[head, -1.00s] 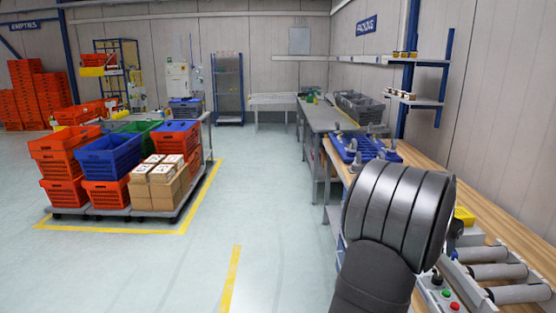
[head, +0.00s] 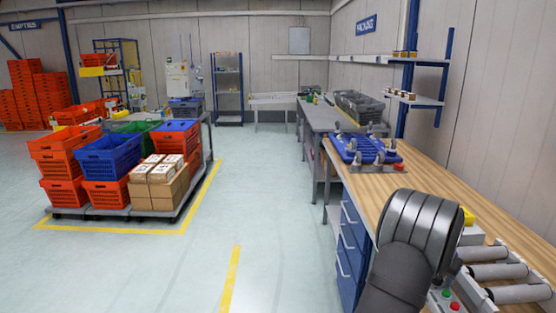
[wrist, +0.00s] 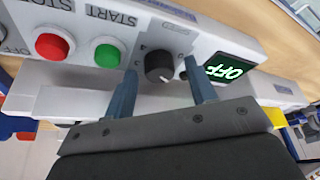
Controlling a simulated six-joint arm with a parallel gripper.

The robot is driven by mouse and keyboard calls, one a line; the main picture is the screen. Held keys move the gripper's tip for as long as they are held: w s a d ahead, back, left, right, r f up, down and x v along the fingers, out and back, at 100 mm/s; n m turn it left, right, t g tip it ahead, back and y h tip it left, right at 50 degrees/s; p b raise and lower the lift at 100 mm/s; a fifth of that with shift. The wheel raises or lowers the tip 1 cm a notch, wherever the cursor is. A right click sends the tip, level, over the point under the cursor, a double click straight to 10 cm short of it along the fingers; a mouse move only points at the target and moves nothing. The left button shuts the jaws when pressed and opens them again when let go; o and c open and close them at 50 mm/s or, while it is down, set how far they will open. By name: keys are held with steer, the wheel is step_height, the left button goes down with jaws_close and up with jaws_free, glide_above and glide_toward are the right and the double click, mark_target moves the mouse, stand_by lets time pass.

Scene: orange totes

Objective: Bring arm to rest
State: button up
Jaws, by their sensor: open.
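My arm shows at the lower right of the head view as a dark, ribbed link over the front edge of the wooden bench; the fingers are hidden there. In the wrist view my gripper (wrist: 165,95) is open, with two blue-grey fingers spread apart and nothing between them.
The wooden bench (head: 375,195) carries a blue rack (head: 362,150) at its far end and rollers (head: 500,271) near the front right. Blue drawers (head: 350,255) sit below. A cart with orange totes (head: 62,165) and cartons (head: 155,185) stands left. The floor between is clear.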

steer(key=shift+s+d+n+t+y, duration=0.1)
steer(key=shift+n+t+y, duration=0.25)
steer(key=shift+n, duration=0.95)
steer(key=shift+n+t+y, duration=0.25)
steer(key=shift+n+y, duration=0.2)
steer(key=shift+n, duration=0.85)
steer(key=n+y, duration=0.1)
steer(key=n, duration=0.3)
steer(key=shift+d+n+t+y, duration=0.1)
steer(key=shift+n+t+y, duration=0.2)
steer(key=shift+n+y, duration=0.1)
steer(key=shift+s+r+n, duration=0.1)
steer(key=shift+r+n, duration=0.2)
steer(key=shift+s+r, duration=0.3)
steer(key=shift+r, duration=0.35)
